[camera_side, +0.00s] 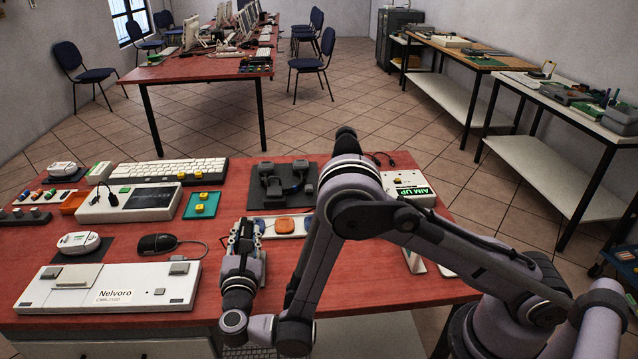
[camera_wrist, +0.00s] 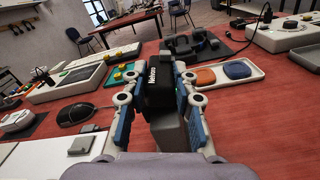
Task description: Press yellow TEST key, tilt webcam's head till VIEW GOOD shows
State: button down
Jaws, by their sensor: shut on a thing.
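My gripper (camera_wrist: 157,98) has its fingers on both sides of the webcam's black head (camera_wrist: 157,80), marked Nelvoro, and is shut on it. A grey part (camera_wrist: 168,130) sits below the head. In the side view my gripper (camera_side: 247,228) is low over the red table's front middle, and the webcam is mostly hidden by it. The white tester box (camera_side: 425,200) at the right has a green-lit display (camera_side: 410,193) reading AIM UP. A small yellow key (camera_side: 397,178) seems to be on that box, partly behind my arm; its lettering is unreadable.
A white tray (camera_side: 304,234) with an orange piece (camera_side: 284,225) lies right of my gripper. A dark mat (camera_side: 262,198) with a headset is behind. A mouse (camera_side: 155,243), a white Nelvoro case (camera_side: 70,290) and a teal pad (camera_side: 211,211) with yellow keys lie left.

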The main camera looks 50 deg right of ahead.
jog(key=shift+n, duration=0.4)
jog(key=c, duration=1)
grip_release()
jog(key=shift+c, duration=0.2)
jog(key=shift+a, duration=0.15)
jog(key=v, duration=1.1)
jog(key=shift+s+a, duration=0.25)
jog(key=shift+s, duration=0.05)
